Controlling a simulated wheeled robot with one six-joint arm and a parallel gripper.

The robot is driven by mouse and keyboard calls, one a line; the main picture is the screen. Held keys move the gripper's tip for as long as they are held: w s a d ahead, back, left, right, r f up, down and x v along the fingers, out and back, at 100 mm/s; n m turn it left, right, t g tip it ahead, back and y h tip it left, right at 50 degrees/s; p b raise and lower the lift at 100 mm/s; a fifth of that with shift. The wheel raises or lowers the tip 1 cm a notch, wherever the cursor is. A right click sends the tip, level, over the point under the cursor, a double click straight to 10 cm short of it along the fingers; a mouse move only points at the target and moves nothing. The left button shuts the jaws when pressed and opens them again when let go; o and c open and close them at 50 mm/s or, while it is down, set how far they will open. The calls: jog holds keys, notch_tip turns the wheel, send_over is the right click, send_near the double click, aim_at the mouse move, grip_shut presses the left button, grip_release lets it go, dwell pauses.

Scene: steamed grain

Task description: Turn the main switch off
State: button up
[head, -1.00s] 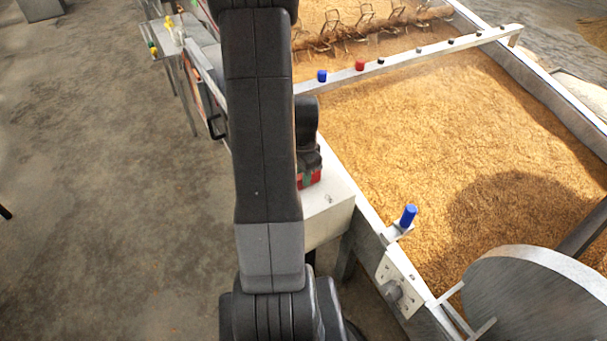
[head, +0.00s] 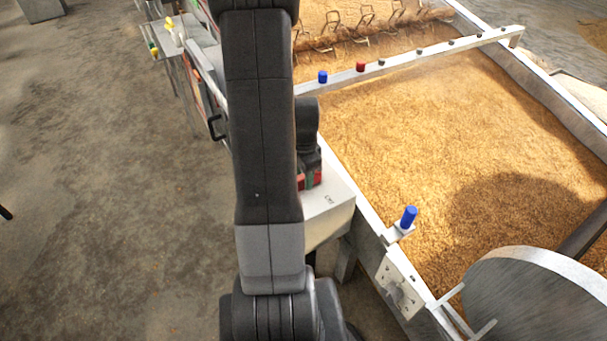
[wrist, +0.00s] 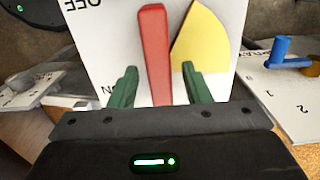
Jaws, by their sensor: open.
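The main switch is a red lever (wrist: 154,50) on a white panel (wrist: 100,45) in the wrist view. The panel has a yellow patch and upside-down lettering that reads OFF at the upper left. Part of another label shows low on the left. My gripper (wrist: 158,85) is open, with one green finger on each side of the red lever and gaps between them. In the head view my arm hides most of the switch; the gripper's red and green parts (head: 312,180) show just right of the arm, above a white box (head: 330,215).
A blue handle (wrist: 282,50) on a numbered plate stands at the right in the wrist view. A grain bed (head: 450,130) with a metal rim fills the right of the head view. A blue knob (head: 408,216) stands on its near edge. Concrete floor lies left.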

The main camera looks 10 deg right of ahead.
notch_tip(320, 180, up, 14)
jog(key=p, duration=0.2)
jog(key=shift+f, duration=0.15)
notch_tip(320, 180, down, 14)
jog(key=shift+r+b, duration=0.1)
jog(key=shift+b, duration=0.95)
